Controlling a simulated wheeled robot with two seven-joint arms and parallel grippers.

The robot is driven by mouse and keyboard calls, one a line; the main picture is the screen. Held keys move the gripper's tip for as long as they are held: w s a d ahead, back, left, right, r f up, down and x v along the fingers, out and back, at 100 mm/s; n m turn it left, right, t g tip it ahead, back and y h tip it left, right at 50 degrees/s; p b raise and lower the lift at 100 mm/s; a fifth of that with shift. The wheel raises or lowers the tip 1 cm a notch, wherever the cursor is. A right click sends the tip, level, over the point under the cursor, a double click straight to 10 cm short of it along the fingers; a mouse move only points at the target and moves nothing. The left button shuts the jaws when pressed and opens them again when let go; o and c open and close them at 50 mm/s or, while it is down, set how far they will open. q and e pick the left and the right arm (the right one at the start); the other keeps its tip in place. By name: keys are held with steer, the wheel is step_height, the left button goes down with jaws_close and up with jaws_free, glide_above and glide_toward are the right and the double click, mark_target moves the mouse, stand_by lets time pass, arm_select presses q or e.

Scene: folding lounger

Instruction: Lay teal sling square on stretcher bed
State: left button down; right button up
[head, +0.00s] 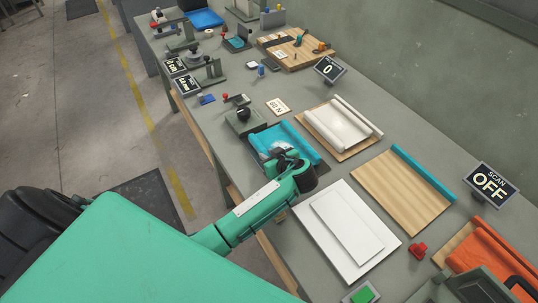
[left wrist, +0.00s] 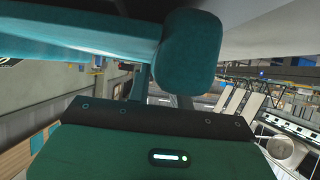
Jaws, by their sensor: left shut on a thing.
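A teal sheet (head: 296,135), which looks like the sling, lies on the bench near its front edge, with a pale patch on it. My left gripper (head: 284,158) is over its near part and shut on it; the fingertips and the grip itself are partly hidden by the hand. I cannot tell for sure which piece is the stretcher bed. The left wrist view shows a green hand body and a large teal shape (left wrist: 187,55), with no fingertips clear. My right gripper is not in view.
White stacked panels (head: 352,230) lie right of my left gripper. A rolled white piece on a board (head: 340,126) lies behind. Small fixtures crowd the far bench.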

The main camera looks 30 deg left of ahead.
arm_select(q)
steer(key=shift+f, duration=0.3)
steer(key=c, duration=1.3)
jaws_free()
steer(key=shift+r, duration=0.1)
steer(key=shift+o, duration=0.2)
steer(key=shift+r, duration=0.35)
steer(key=shift+r+p, duration=0.4)
steer(key=shift+p, duration=0.2)
steer(key=b+v, duration=0.3)
steer(key=v, duration=0.9)
steer(key=shift+f, duration=0.2)
